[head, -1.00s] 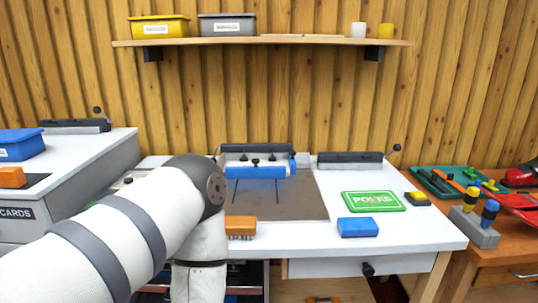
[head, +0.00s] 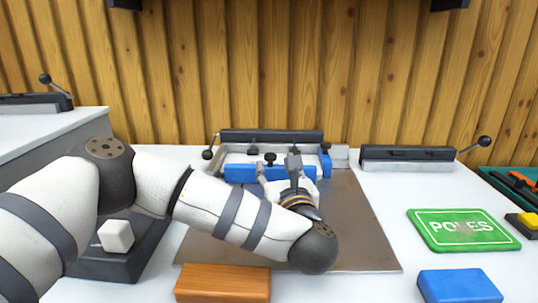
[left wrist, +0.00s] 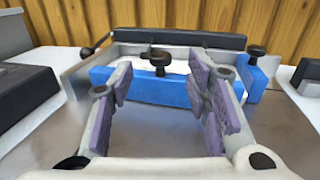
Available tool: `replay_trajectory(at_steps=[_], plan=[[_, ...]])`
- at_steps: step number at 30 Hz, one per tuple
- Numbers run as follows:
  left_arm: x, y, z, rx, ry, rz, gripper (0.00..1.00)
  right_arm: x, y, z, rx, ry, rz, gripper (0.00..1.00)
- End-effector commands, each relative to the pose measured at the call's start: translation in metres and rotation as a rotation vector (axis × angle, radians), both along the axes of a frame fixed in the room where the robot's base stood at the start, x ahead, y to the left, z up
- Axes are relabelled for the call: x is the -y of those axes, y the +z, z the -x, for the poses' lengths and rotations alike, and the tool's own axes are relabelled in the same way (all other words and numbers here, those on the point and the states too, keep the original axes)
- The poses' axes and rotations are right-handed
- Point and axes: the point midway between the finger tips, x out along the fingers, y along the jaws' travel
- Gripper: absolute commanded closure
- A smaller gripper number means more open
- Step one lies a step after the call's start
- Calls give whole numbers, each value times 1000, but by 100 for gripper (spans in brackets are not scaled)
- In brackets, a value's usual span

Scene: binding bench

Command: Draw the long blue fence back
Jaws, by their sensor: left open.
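The long blue fence (head: 240,173) lies across the far part of the brown bed (head: 345,225) in the head view, in front of a dark clamp bar (head: 270,135). My left gripper (head: 287,170) hides part of its right half. In the left wrist view the fence (left wrist: 145,88) runs across beyond my open left gripper (left wrist: 162,95), whose purple-padded fingers are apart with nothing held between them. A black knob (left wrist: 160,60) stands at the fence, seen between the fingers. A shorter blue block (left wrist: 250,82) with its own knob is at the right end. My right gripper is out of view.
An orange-brown block (head: 222,283) is at the bed's front edge. A blue block (head: 459,286) and a green sign (head: 462,229) lie on the white bench to the right. A second dark clamp bar (head: 408,154) with a lever stands back right. A white cube (head: 115,236) sits left.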

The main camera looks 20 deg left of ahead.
Motion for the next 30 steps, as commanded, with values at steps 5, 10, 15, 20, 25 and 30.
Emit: replay_trajectory(at_steps=[5, 10, 15, 20, 25, 30], plan=[[-22, 0, -38, 0, 2, -2, 56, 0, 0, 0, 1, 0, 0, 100], [-33, 0, -60, -3, -1, -3, 56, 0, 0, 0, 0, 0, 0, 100], [-35, -1, -65, -3, -3, -4, 56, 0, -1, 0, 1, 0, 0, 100], [-35, -1, -65, -3, -4, -4, 58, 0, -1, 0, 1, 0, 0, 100], [-35, -1, -65, -3, -4, -4, 96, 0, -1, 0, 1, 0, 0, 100], [-35, -1, -64, -3, -4, -4, 100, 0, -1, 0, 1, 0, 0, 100]])
